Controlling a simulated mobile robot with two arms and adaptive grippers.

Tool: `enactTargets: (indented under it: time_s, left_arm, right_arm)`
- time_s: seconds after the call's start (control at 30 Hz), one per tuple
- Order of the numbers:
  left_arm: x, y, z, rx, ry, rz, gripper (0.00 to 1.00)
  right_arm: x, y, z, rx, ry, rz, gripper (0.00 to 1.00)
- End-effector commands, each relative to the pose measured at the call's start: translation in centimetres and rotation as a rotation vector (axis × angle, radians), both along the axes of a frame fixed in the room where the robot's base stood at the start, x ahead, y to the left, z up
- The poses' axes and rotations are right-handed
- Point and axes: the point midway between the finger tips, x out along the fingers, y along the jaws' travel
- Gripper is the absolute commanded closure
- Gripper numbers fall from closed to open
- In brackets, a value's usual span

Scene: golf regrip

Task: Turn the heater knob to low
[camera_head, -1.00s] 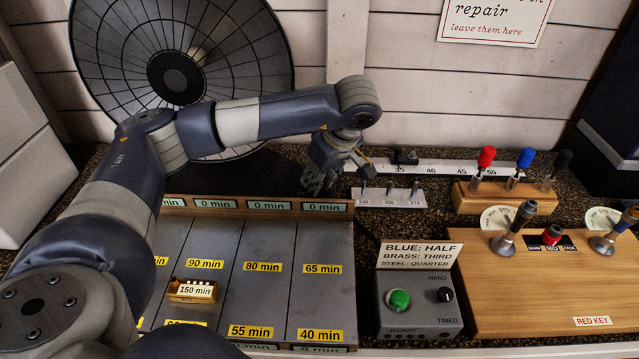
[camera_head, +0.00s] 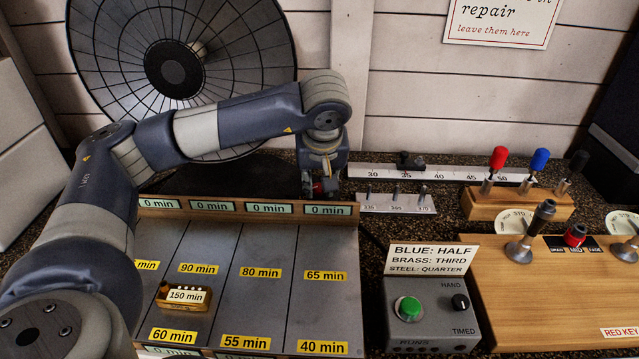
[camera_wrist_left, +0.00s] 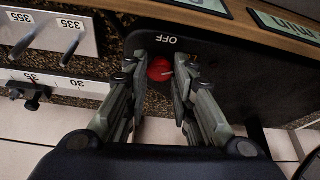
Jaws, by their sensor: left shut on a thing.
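The red heater knob (camera_wrist_left: 159,70) sits on a dark panel between my left fingertips in the left wrist view, with the word OFF printed beside it. My left gripper (camera_wrist_left: 158,78) is shut on the knob, one finger on each side. A pale pointer mark shows on the knob's face. In the head view, my left gripper (camera_head: 320,188) points down behind the row of 0 min displays, and a bit of red shows at its fingertips. The rest of the heater's dial is mostly hidden. My right gripper is not in view.
A wire-guarded heater dish (camera_head: 175,70) stands behind my left arm. The slotted minute tray (camera_head: 235,310) lies in front of the gripper. A row of small posts (camera_head: 395,200) and a numbered scale (camera_head: 440,172) are to its right.

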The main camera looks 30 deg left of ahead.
Motion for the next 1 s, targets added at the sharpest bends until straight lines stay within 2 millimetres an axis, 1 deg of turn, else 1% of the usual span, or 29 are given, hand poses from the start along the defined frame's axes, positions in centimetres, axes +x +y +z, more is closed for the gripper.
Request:
enactTargets:
  time_s: [0.4, 0.43, 0.47, 0.5, 0.53, 0.77, 0.87, 1.0]
  left_arm:
    - [-0.1, 0.0, -0.2, 0.0, 0.006, -0.008, 1.0]
    - [-0.1, 0.0, -0.2, 0.0, 0.006, -0.008, 0.74]
    - [-0.1, 0.0, -0.2, -0.001, 0.006, -0.007, 0.68]
    - [-0.1, 0.0, -0.2, -0.001, 0.006, -0.007, 0.58]
    - [-0.1, 0.0, -0.2, -0.001, 0.006, -0.007, 0.56]
    - [-0.1, 0.0, -0.1, 0.0, 0.003, -0.007, 0.56]
    - [-0.1, 0.0, 0.0, -0.001, 0.002, -0.007, 0.56]
    - [-0.3, -0.3, 1.2, 0.0, -0.002, -0.007, 0.56]
  right_arm:
    - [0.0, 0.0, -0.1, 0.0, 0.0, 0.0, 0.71]
    - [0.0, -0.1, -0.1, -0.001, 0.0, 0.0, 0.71]
    - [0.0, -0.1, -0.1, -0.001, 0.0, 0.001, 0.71]
    - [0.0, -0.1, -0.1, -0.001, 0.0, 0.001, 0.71]
    - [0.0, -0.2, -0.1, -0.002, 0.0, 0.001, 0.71]
    - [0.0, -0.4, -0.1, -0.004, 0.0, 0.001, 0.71]
    - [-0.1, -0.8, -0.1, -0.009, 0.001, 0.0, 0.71]
    - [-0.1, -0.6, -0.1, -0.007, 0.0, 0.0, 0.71]
